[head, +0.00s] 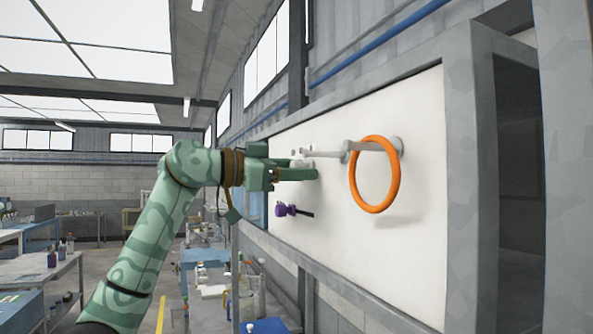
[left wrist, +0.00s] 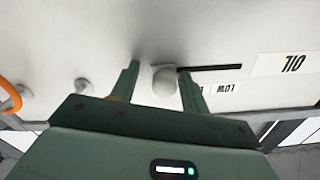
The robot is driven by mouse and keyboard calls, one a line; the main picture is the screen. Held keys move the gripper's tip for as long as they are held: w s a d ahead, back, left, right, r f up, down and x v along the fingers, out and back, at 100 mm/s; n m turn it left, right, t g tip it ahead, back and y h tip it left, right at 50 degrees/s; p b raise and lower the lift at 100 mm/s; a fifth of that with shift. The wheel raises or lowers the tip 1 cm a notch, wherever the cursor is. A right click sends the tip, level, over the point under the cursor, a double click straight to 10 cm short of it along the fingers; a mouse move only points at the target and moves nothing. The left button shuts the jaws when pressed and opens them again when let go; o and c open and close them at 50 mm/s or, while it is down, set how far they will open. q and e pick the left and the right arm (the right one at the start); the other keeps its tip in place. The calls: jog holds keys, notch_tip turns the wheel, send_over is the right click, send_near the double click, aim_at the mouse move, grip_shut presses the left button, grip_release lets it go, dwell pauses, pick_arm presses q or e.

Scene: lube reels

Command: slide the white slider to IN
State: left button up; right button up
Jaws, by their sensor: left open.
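The white slider's rounded knob (left wrist: 166,80) shows in the left wrist view, at the left end of a black slot in the white panel (left wrist: 60,45). My left gripper (left wrist: 160,82) is open, with one finger on each side of the knob; I cannot tell whether either finger touches it. In the head view my left gripper (head: 316,170) reaches to the panel and largely hides the slider. Upside-down labels by the slot appear to read LOW (left wrist: 228,88) and OIL (left wrist: 292,64). I see no IN label. My right gripper is not in view.
An orange ring (head: 394,190) hangs at a white rod (head: 328,154) right of my left gripper. A purple knob (head: 283,210) with a black slot sits lower on the panel. A grey frame (head: 470,180) edges the panel. Workbenches (head: 45,275) stand far left.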

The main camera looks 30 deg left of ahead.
pick_arm(q)
jog(key=b+v, duration=0.4)
jog(key=v, duration=1.2)
jog(key=shift+s, duration=0.2)
